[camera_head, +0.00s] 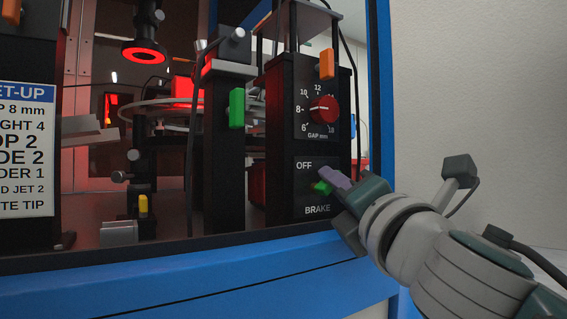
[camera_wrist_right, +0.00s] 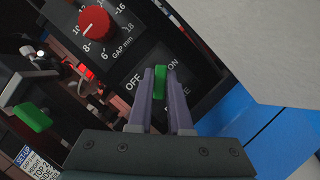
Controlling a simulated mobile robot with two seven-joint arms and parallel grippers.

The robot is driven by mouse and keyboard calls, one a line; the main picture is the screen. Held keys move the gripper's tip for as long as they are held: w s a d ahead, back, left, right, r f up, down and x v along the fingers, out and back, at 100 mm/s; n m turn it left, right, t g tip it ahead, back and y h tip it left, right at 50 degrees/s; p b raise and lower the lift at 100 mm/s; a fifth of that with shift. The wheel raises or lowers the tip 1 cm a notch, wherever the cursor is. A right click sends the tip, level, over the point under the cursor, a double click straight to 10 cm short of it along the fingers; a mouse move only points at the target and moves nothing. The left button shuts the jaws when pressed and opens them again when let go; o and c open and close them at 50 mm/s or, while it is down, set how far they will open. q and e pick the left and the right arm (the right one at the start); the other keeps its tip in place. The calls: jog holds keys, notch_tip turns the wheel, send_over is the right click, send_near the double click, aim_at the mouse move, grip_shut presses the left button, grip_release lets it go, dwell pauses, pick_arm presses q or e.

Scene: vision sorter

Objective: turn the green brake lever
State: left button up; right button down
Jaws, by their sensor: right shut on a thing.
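The green brake lever (camera_head: 321,187) is on the black panel, below the OFF mark and above the word BRAKE. My right gripper (camera_head: 335,178) reaches it from the right, and its purple fingers cover part of the lever and the panel to its right. In the right wrist view the green lever (camera_wrist_right: 159,82) stands between the two purple fingertips, and my right gripper (camera_wrist_right: 160,85) is shut on it. The OFF mark shows left of the fingers there and the ON mark above right. My left gripper is not in view.
A red gap knob (camera_head: 323,109) sits above the lever, with an orange block (camera_head: 327,65) higher up. A green block (camera_head: 236,108) is on the post to the left. The blue frame (camera_head: 200,285) runs below and at right.

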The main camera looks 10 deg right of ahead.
jog(key=m+g+p, duration=0.1)
jog(key=m+p, duration=0.1)
jog(key=m, duration=0.1)
jog(key=m+h+p, duration=0.1)
jog(key=m+p, duration=0.2)
jog(key=shift+d+g, duration=0.1)
jog(key=shift+g, duration=0.3)
jog(key=shift+f+m+g+h+p, duration=0.25)
jog(key=shift+m+g+h+p, duration=0.15)
jog(key=shift+m+p, duration=0.6)
jog(key=shift+f, duration=0.1)
jog(key=shift+p, duration=0.3)
jog(key=shift+m, duration=0.3)
jog(key=c, duration=0.8)
grip_release()
jog(key=shift+c, duration=0.2)
